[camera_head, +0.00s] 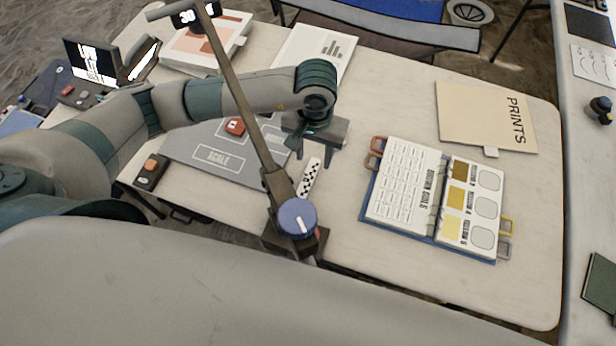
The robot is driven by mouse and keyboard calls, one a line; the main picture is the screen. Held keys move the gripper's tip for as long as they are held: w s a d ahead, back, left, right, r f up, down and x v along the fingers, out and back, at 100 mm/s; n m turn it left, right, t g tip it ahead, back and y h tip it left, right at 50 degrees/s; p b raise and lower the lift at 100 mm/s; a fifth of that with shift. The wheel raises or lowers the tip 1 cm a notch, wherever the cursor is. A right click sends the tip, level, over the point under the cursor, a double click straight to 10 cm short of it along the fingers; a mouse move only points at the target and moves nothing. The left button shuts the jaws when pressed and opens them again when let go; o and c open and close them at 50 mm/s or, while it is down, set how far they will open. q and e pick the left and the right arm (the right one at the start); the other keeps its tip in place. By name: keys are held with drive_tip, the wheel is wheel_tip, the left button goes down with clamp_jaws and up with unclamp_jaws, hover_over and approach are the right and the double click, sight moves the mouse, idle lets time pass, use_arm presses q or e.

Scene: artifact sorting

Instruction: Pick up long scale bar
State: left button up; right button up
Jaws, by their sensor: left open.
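The long scale bar (310,178), a narrow strip with a black and white checker pattern, lies on the table just right of the grey mat. My left gripper (314,161) points down over the far end of the bar. Its two fingers are apart, one to each side of the bar's line, with nothing held between them. I cannot tell how high the fingertips are above the table. The grey mat (218,172) has an outlined area marked SCALE and is partly hidden by my left arm. My right gripper is not in view.
A lamp-like stand with a blue knob (297,217) rises close to the bar's near end, its arm (247,110) slanting up left. An open binder (403,187) lies to the right, a PRINTS folder (486,117) behind it. A small orange-buttoned box (150,170) sits left.

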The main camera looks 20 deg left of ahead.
sight(311, 170)
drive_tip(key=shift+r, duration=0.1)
use_arm(q)
drive_tip(key=shift+a+f+p, duration=0.1)
drive_tip(key=shift+f+p, duration=0.35)
wheel_tip(311, 170, down, 3)
drive_tip(key=shift+s+a+r+p, duration=0.1)
drive_tip(key=shift+s+p, duration=0.05)
drive_tip(key=shift+p, duration=0.65)
drive_tip(key=shift+f, duration=0.75)
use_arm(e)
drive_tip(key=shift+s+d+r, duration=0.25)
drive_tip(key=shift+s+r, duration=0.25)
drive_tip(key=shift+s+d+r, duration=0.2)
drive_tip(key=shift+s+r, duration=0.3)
use_arm(q)
drive_tip(key=shift+c, duration=0.4)
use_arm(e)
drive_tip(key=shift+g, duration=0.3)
use_arm(q)
clamp_jaws()
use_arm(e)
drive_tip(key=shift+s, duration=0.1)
